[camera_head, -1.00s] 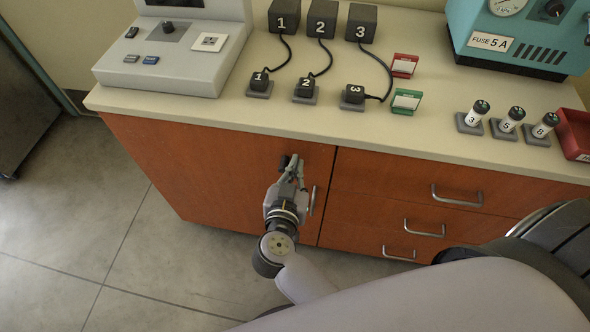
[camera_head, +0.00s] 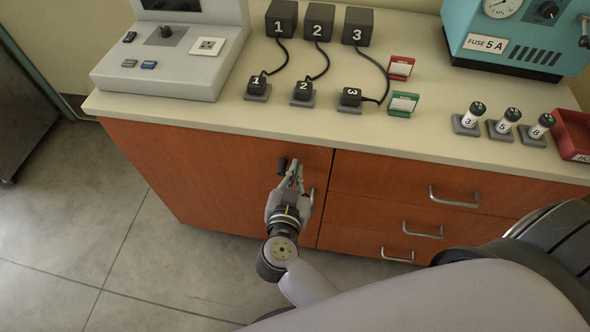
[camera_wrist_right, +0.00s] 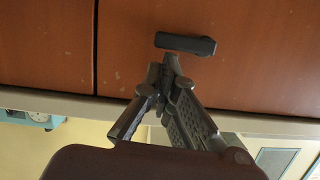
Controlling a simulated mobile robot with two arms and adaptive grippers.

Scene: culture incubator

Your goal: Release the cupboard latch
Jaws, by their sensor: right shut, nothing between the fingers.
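The cupboard latch (camera_head: 282,166) is a short dark bar high on the orange-brown cupboard door (camera_head: 220,178). In the right wrist view the latch (camera_wrist_right: 185,43) lies level across the picture, just beyond my fingertips. A small gap seems to show between them there. My right gripper (camera_head: 295,168) is in front of the door, just right of the latch in the head view, with its fingertips together and empty. It also shows in the right wrist view (camera_wrist_right: 167,70). The gripper may hide part of the latch in the head view. My left gripper is not in view.
The door's upright metal handle (camera_head: 312,201) is close to the right of my right wrist. Drawers with bar handles (camera_head: 455,197) are further right. The worktop (camera_head: 230,118) overhangs above, bearing plugs, fuses and devices. Open floor (camera_head: 80,220) lies to the left.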

